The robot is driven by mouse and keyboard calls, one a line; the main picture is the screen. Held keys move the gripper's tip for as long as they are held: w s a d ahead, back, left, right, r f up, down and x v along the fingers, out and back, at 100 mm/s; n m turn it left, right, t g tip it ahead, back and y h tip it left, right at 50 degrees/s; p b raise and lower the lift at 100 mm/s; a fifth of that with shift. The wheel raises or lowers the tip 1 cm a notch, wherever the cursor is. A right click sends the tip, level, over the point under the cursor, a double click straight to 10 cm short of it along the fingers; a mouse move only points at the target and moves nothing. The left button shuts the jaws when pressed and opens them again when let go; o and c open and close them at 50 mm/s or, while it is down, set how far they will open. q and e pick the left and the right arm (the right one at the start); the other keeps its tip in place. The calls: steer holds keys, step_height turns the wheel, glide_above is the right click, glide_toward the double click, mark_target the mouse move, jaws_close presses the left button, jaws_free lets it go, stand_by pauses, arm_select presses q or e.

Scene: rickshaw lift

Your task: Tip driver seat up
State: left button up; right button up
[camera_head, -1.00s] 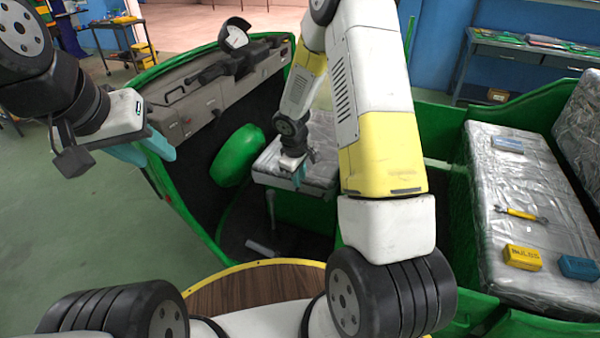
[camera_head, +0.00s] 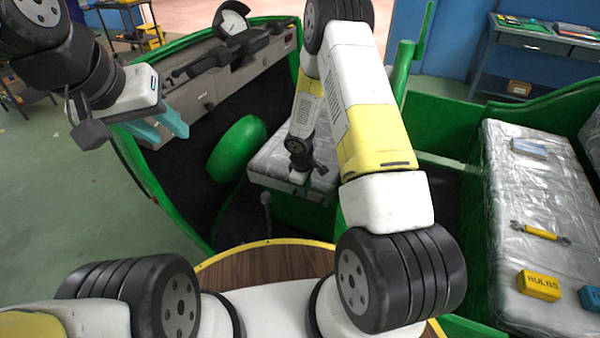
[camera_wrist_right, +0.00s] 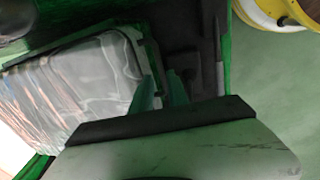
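The driver seat (camera_head: 270,162) is a silver, plastic-wrapped cushion in the green cab, lying flat as far as I can see. My right arm hides part of it. My right gripper (camera_head: 300,180) points down at the seat's front edge. In the right wrist view the seat (camera_wrist_right: 75,85) lies left of the teal fingertips (camera_wrist_right: 162,88). These are a little apart, one beside the seat's edge, with a dark gap between them. Whether they touch the seat I cannot tell. My left gripper (camera_head: 160,128) is open and empty, near the dashboard's left end.
A green rounded part (camera_head: 236,148) stands left of the seat. The grey dashboard (camera_head: 215,80) lies beyond. The wrapped rear bench (camera_head: 530,200) at right carries a wrench (camera_head: 540,233), a yellow box (camera_head: 538,285) and blue boxes. Green floor is open at left.

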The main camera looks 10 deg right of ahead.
mark_target(306, 200)
steer(key=f, duration=0.4)
steer(key=shift+w+d+f, duration=0.25)
steer(key=shift+w+f, duration=0.15)
steer(key=shift+c, duration=0.2)
jaws_close()
stand_by(0.9)
